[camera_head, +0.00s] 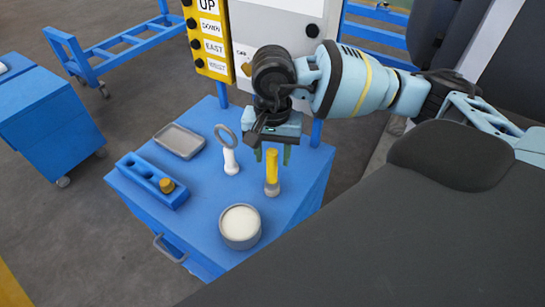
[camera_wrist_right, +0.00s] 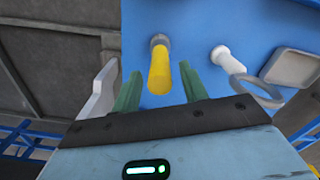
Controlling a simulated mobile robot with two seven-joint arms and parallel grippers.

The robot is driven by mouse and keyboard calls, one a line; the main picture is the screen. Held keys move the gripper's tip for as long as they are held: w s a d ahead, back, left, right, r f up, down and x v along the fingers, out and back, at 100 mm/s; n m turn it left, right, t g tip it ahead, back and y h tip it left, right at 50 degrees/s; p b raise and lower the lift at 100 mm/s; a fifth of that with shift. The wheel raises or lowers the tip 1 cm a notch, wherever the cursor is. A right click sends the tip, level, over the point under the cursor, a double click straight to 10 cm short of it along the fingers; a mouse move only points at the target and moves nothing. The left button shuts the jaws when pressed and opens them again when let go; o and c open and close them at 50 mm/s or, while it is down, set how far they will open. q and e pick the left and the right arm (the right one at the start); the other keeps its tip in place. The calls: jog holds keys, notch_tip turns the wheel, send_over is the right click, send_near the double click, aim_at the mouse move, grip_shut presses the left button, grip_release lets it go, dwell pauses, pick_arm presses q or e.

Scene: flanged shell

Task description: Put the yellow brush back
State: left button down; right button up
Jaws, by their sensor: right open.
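The yellow brush (camera_head: 272,168) stands upright on the blue cart top, with a grey lower end. It also shows in the right wrist view (camera_wrist_right: 160,70), between the fingers. My right gripper (camera_head: 271,156) is open, with its green fingers on either side of the brush's upper part. In the right wrist view the gripper (camera_wrist_right: 160,90) shows a gap between each finger and the brush. A blue block (camera_head: 138,169) with round holes lies at the cart's left, and a yellow-brown knob (camera_head: 167,185) sits at its near end. My left gripper is not in view.
A grey bowl (camera_head: 240,243) with white contents stands in front of the brush. A ring with a white handle (camera_head: 230,162) stands to its left, and a grey tray (camera_head: 180,141) lies behind the block. A yellow-and-white labelled panel (camera_head: 211,40) rises behind the cart (camera_head: 205,205).

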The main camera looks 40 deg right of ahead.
notch_tip(320, 180, up, 10)
jog(key=shift+r, duration=0.1)
dwell(0.8)
